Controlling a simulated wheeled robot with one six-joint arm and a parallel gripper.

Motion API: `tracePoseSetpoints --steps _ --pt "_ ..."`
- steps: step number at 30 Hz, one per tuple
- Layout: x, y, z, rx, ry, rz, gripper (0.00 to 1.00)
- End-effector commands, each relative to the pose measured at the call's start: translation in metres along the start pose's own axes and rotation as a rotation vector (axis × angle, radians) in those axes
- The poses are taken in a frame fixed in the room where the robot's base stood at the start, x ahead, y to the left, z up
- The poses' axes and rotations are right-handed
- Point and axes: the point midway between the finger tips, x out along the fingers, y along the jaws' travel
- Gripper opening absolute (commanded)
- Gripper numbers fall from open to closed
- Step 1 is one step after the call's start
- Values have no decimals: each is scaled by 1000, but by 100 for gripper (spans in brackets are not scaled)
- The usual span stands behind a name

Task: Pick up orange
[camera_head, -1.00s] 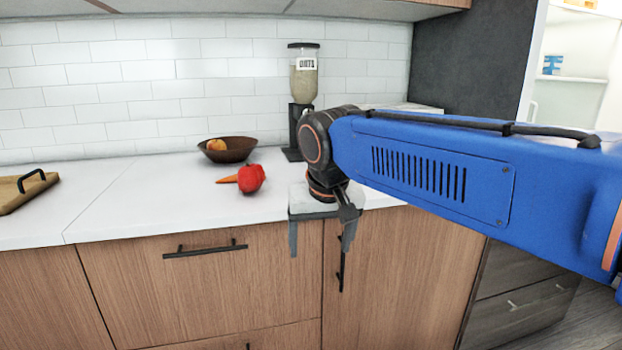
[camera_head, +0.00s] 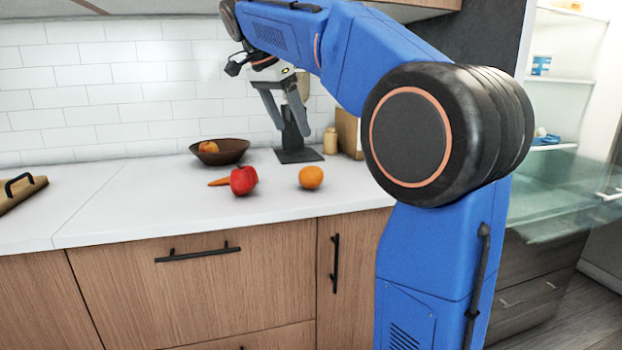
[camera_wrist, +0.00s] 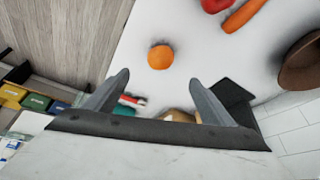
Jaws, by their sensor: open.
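The orange (camera_head: 311,177) sits on the white counter, to the right of a red apple-like item. It also shows in the wrist view (camera_wrist: 160,57), just beyond the fingertips and roughly centred between them. My gripper (camera_head: 291,129) is open and empty, raised above the counter with its fingers pointing down. In the head view it appears above and slightly left of the orange, not touching it. In the wrist view, my two grey fingers (camera_wrist: 160,80) are spread apart.
A red fruit or vegetable (camera_head: 244,180) and a carrot (camera_head: 219,182) lie left of the orange. A brown bowl (camera_head: 228,152) holding an orange-coloured fruit stands behind. A black stand base (camera_head: 299,156) and a small jar (camera_head: 330,141) are at the back.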

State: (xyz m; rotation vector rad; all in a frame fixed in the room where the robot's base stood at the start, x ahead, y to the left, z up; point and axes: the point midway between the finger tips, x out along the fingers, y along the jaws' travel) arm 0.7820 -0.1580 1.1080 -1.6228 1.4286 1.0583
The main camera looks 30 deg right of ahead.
Motion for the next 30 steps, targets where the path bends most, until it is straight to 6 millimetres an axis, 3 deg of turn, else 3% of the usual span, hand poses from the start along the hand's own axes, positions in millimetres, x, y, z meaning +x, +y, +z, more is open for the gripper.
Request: tracePoseSetpoints --steps 5,21,30 --pt "11 -2 -2 19 4 7 77" --pt "103 -1 -2 16 3 7 77" --pt "124 -1 -2 16 3 5 77"
